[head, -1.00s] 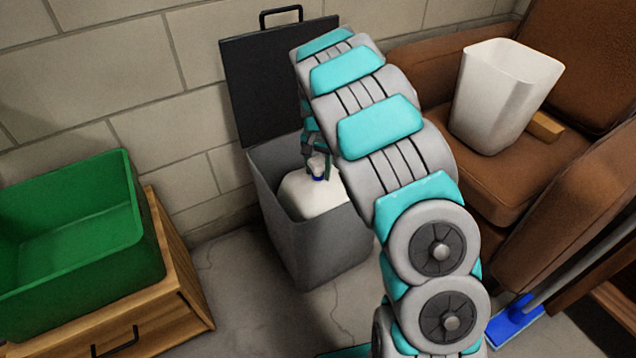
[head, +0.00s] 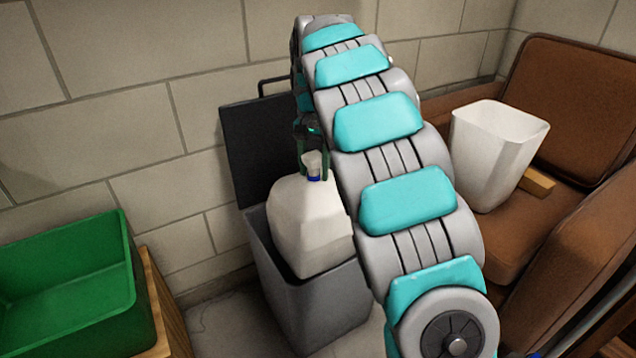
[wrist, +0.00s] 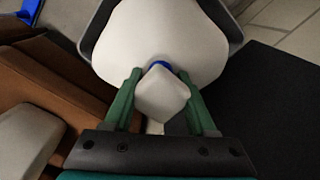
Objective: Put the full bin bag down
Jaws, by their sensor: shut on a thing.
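The full bin bag (head: 308,228) is white and bulging, with a blue tie at its neck. My gripper (head: 314,168) is shut on the gathered top of the bag. The bag hangs upright, its upper part above the rim of the grey bin (head: 322,308) and its lower end hidden inside the bin. In the wrist view, the bag (wrist: 160,45) spreads out beyond the green fingers of my gripper (wrist: 162,88), which close on its pale knot just behind the blue tie.
The bin's black lid (head: 262,150) stands open against the block wall. A green crate (head: 75,300) sits on a wooden cabinet (head: 165,315) at left. A white bin (head: 493,155) stands on a brown armchair (head: 545,215) at right. Little floor shows.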

